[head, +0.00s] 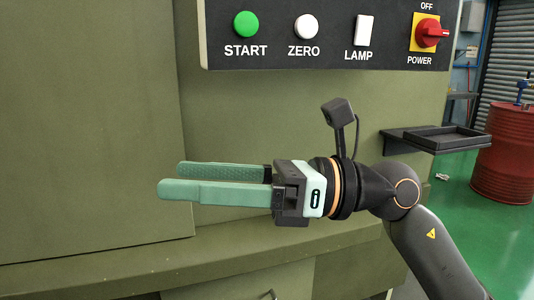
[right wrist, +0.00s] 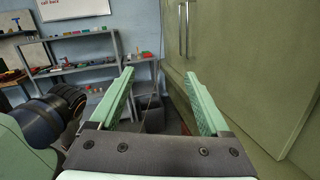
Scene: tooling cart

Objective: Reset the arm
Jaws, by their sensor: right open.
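My right gripper (head: 165,180) reaches in from the right in the head view, in front of the green machine cabinet (head: 90,110). Its two green fingers point left and are apart, with nothing between them. In the right wrist view the same gripper (right wrist: 160,85) shows its fingers spread and empty, with the green cabinet (right wrist: 255,85) close on the right. My left gripper is not in the head view.
A control panel (head: 280,57) with START, ZERO, LAMP and a red POWER knob (head: 431,33) is above the gripper. A black tray (head: 440,139) juts out at right, before a red drum (head: 505,150). Grey shelves (right wrist: 85,65) stand beyond the fingers.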

